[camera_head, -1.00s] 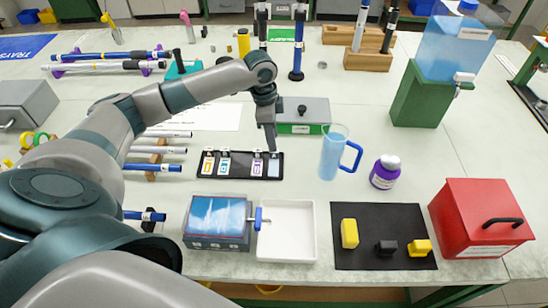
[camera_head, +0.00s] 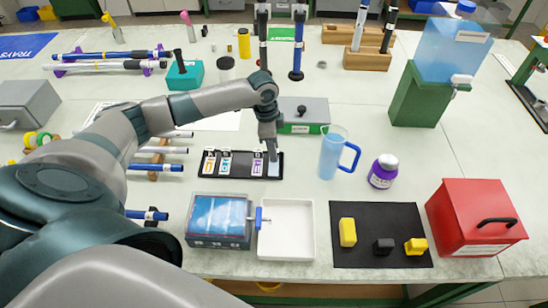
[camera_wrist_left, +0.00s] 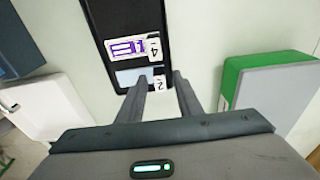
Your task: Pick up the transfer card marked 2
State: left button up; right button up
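The transfer card marked 2 (camera_head: 274,169) is a light blue card at the right end of a black card rack (camera_head: 221,175). In the left wrist view its white tab with the 2 (camera_wrist_left: 158,84) shows between my fingertips, and its pale blue face (camera_wrist_left: 127,76) is beside the left finger. My left gripper (camera_head: 272,155) points down over this end of the rack. In the left wrist view its fingers (camera_wrist_left: 160,77) are apart, one on each side of the tab, with a gap showing. My right gripper is not in view.
A purple-marked card 4 (camera_wrist_left: 126,47) is the neighbour in the rack. A green and grey box (camera_head: 303,113) stands behind, a blue pitcher (camera_head: 331,156) to the right, and a white tray (camera_head: 287,229) in front. Other cards fill the rack's left part.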

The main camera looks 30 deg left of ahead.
pick_arm(q)
grip_shut()
jog(key=shift+r, duration=0.1)
notch_tip(320, 180, up, 9)
jog(key=shift+w+f+b, duration=0.1)
jog(key=shift+f+b, duration=0.1)
jog(key=shift+b, duration=0.95)
jog(key=shift+r, duration=0.65)
